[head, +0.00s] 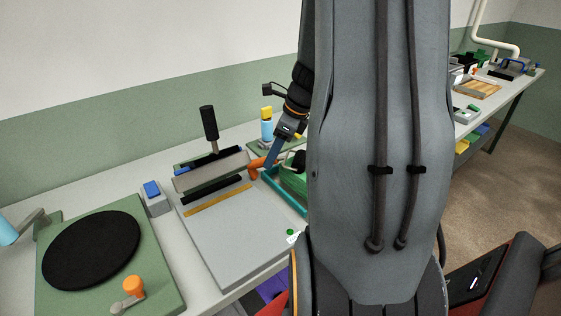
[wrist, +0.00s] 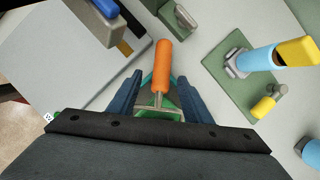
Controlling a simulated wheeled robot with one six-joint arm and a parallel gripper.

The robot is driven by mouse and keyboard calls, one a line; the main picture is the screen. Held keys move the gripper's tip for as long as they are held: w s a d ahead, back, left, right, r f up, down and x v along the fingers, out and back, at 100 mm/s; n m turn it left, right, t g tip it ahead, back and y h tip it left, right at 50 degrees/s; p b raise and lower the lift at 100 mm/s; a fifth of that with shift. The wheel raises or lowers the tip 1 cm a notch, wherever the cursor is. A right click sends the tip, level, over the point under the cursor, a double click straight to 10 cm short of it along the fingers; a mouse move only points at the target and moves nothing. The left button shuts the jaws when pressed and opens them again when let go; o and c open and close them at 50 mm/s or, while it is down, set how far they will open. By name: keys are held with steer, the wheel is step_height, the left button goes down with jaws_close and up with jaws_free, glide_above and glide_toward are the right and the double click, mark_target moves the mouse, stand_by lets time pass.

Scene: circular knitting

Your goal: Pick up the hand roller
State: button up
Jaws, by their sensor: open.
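The hand roller shows its orange handle (wrist: 161,68) and a metal frame in the wrist view, lying between my fingers in the picture. In the head view its orange handle (head: 256,168) stands out beside the teal tray (head: 272,183). My gripper (wrist: 160,77) is open, with one blue finger on each side of the handle and frame. In the head view my gripper (head: 268,163) is just above and right of the handle. I see no finger touching it; the height gap is hard to judge. The roller's lower end is partly hidden by my gripper body.
A grey flat-topped machine (head: 230,235) with a raised bar and black lever stands left of the roller. A green base (wrist: 235,65) with a blue and yellow post is to the right in the wrist view. A turntable with a black disc (head: 90,250) is at far left.

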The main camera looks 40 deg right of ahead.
steer(key=shift+x, duration=1.65)
steer(key=shift+r, duration=0.1)
jaws_close()
steer(key=shift+w, duration=0.1)
steer(key=shift+r, duration=0.1)
step_height(320, 180, up, 9)
steer(key=shift+r+b, duration=0.15)
steer(key=shift+b, duration=0.2)
steer(key=shift+w+d+t+y+p, duration=0.15)
steer(key=shift+t+y+p, duration=0.25)
steer(key=shift+t+y, duration=0.45)
steer(key=shift+w+d+r+t+y+p, duration=0.1)
steer(key=shift+w+d+t+y+p, duration=0.1)
steer(key=shift+w+d+t+y, duration=0.35)
steer(key=shift+w+d+r+t+y+p, duration=0.15)
steer(key=shift+w+d+t, duration=0.2)
steer(key=shift+t, duration=0.35)
steer(key=shift+s, duration=0.1)
